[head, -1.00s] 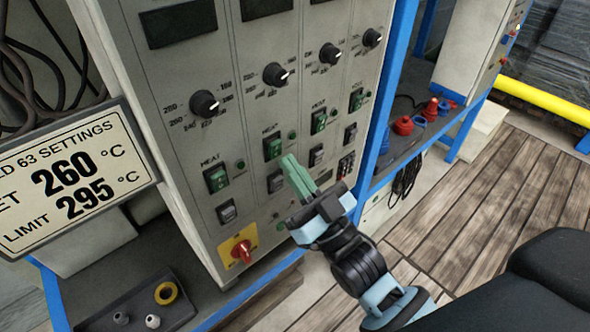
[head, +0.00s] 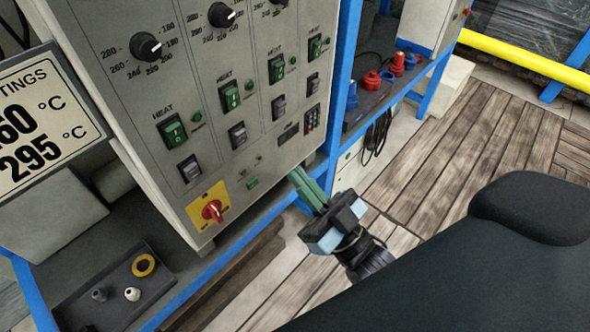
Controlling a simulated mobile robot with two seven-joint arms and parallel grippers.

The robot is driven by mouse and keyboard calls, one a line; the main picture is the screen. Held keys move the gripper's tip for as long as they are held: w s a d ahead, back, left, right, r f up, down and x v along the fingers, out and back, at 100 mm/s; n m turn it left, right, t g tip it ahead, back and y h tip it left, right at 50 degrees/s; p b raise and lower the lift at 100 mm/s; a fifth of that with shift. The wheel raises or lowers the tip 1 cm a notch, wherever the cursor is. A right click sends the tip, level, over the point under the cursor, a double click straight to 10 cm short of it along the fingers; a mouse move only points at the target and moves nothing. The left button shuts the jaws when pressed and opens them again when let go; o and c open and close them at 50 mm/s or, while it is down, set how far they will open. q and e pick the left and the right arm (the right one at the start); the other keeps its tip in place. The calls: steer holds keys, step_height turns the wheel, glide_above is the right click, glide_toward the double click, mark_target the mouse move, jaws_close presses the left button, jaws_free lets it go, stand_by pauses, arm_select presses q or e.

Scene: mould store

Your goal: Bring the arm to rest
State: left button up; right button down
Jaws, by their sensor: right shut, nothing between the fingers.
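My right gripper (head: 307,187) is shut and empty, its green fingers pressed together and pointing up and left. It is in front of the lower right edge of the grey control panel (head: 150,95), and I cannot tell how far from it. My right arm comes up from below, partly hidden behind a dark rounded shape at the lower right. My left gripper is not in view.
The panel carries knobs (head: 146,46), green heat switches (head: 171,131) and a red rotary switch (head: 212,211). A settings sign (head: 45,128) stands at left. A dark tray (head: 110,290) holds small parts. Blue frame posts (head: 343,70) stand right of the panel. The plank floor (head: 440,160) is clear.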

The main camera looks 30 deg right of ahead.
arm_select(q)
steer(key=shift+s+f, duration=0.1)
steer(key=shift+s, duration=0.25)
